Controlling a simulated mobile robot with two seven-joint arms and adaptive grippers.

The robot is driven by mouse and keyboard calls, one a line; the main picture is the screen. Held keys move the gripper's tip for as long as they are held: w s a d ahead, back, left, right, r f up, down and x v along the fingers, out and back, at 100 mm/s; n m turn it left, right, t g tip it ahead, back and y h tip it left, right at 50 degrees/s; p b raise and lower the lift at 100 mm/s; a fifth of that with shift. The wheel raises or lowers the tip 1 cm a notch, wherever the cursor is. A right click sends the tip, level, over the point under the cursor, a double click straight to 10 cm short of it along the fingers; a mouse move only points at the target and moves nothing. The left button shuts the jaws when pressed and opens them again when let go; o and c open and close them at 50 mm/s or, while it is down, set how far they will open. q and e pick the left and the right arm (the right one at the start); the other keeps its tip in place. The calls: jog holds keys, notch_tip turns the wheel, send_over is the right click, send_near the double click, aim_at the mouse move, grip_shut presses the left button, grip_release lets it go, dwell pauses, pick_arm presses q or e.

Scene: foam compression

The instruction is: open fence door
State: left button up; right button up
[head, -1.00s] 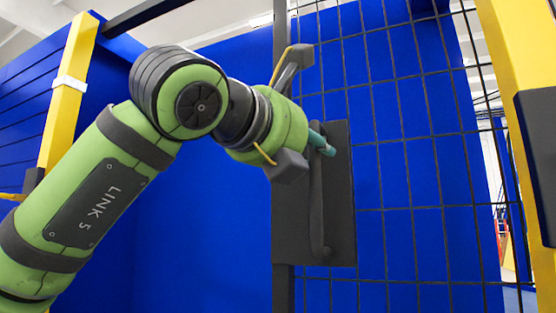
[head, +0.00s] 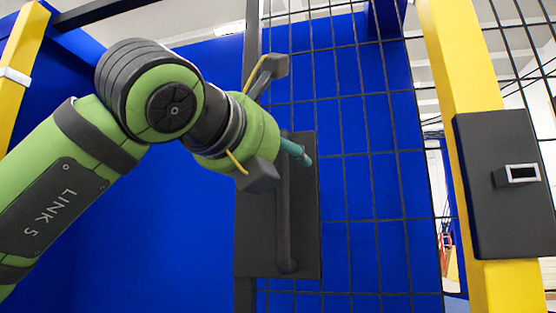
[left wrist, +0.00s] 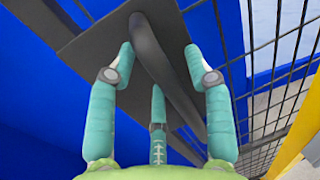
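The fence door (head: 345,150) is a black wire mesh in a dark frame, with blue panelling behind it. A dark plate (head: 305,235) on it carries a long, dark, upright handle (head: 284,225). The plate and handle also show in the left wrist view, with the handle (left wrist: 165,62) running between my finger tips. My left gripper (head: 283,125) is at the upper part of the handle. Its teal fingers are spread on both sides of the handle, with a gap on the right side; contact on the left is unclear. My right gripper is not in view.
A yellow post (head: 458,70) stands at the right and bears a dark box (head: 505,215) with a square metal-rimmed socket. Another yellow post (head: 18,60) is at the far left. A wide blue wall (head: 130,220) lies behind my left arm.

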pick_arm(q)
jog(key=v, duration=1.2)
jog(key=shift+f, duration=0.1)
